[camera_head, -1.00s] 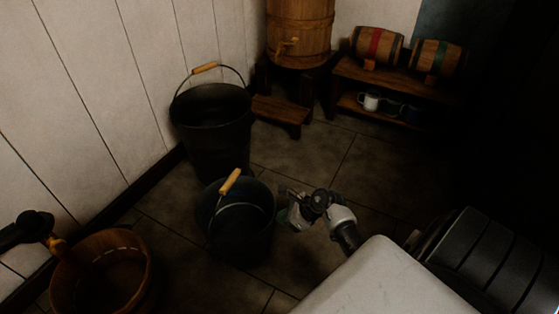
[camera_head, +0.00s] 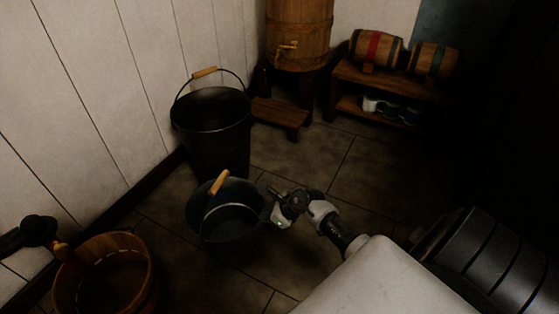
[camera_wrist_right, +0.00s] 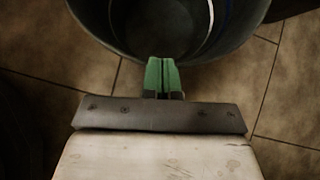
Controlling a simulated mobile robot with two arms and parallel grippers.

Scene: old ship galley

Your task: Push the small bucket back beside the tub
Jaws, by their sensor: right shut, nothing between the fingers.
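The small bucket (camera_head: 236,236) is dark, with a wooden grip on its wire handle. It stands upright on the floor in front of the large dark bucket (camera_head: 212,146), close to it. The wooden tub (camera_head: 148,285) is at the lower left, with a floor gap between it and the small bucket. My right gripper (camera_head: 267,211) is shut and empty at the small bucket's right side. In the right wrist view its green fingertips (camera_wrist_right: 163,66) meet the bucket's outer wall (camera_wrist_right: 120,44) and appear to touch it. My left gripper is not seen.
A white plank wall (camera_head: 95,90) runs along the left. A wooden step (camera_head: 281,112) and a barrel with a tap (camera_head: 300,40) stand behind. A low shelf (camera_head: 345,78) holds two small kegs and mugs. A dark rounded object (camera_head: 38,230) is beside the tub. Floor right of centre is clear.

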